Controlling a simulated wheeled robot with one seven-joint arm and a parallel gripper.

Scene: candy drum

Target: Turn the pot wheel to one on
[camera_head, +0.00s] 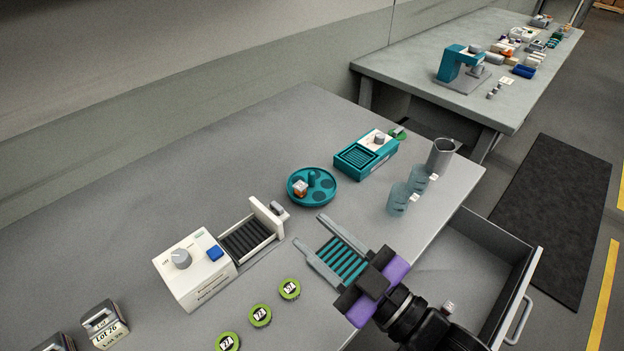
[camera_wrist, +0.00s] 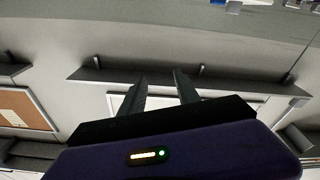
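The likely pot wheel is a round teal tray (camera_head: 316,203) with a raised hub (camera_head: 311,177) and several dark round recesses. A small white-and-orange item (camera_head: 300,188) sits at its left side; the other recesses in sight look empty. My gripper (camera_head: 309,231) is open, its two fingers apart, in front of the wheel and not touching it as far as I can tell. In the wrist view my gripper (camera_wrist: 160,76) is also open and empty, and the wheel is not in sight there.
A white dial box (camera_head: 197,270) with a slatted tray stands at left. A teal box (camera_head: 365,155), blue cups (camera_head: 398,200) and a grey cup (camera_head: 440,156) stand right of the wheel. Green-rimmed discs (camera_head: 260,315) lie in front. A drawer (camera_head: 480,262) is open at right.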

